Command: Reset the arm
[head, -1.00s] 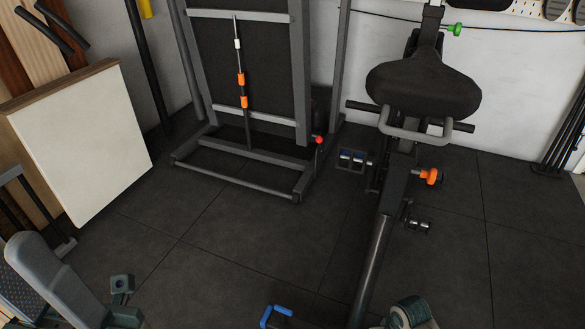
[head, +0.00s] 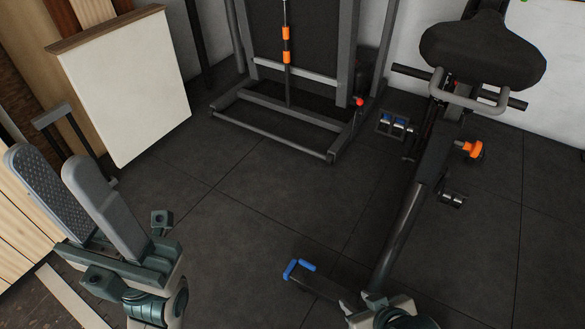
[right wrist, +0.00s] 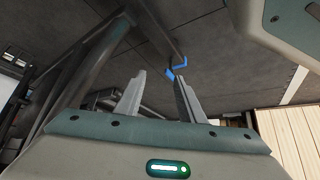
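My left gripper (head: 47,165) is in the lower left of the head view. Its two broad grey fingers point up and stand apart, with nothing seen between them.
An exercise bench with a black seat (head: 482,55) stands on the right. A grey rack frame (head: 270,141) stands at the back, and a white panel (head: 125,85) leans at the left. Dark floor tiles (head: 270,210) are clear in the middle.

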